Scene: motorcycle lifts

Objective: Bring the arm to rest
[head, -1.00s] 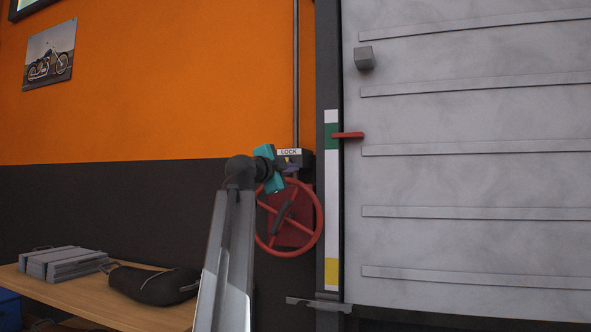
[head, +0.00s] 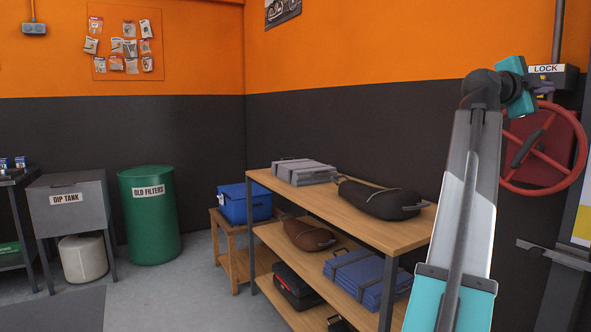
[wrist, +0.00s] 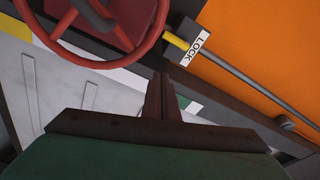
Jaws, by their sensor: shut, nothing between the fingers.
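My arm (head: 468,200) rises at the right of the head view and bends at the top toward the wall. My gripper (head: 541,90) is at its end, just below the LOCK plate (head: 546,69) and by the upper left of the red handwheel (head: 545,148). The fingers are small there. In the wrist view my gripper (wrist: 162,98) shows its fingers together with nothing between them. The red wheel (wrist: 146,40) is at the upper left and the LOCK plate (wrist: 193,52) lies beyond the fingertips, to the right. I cannot tell whether the fingers touch anything.
A wooden shelf unit (head: 405,238) with bags and folded mats stands left of my arm. A blue box (head: 245,203) sits on a small wooden stand. A green OLD FILTERS drum (head: 150,215) and a DIP TANK (head: 70,205) stand further left. Grey floor (head: 190,285) is open between.

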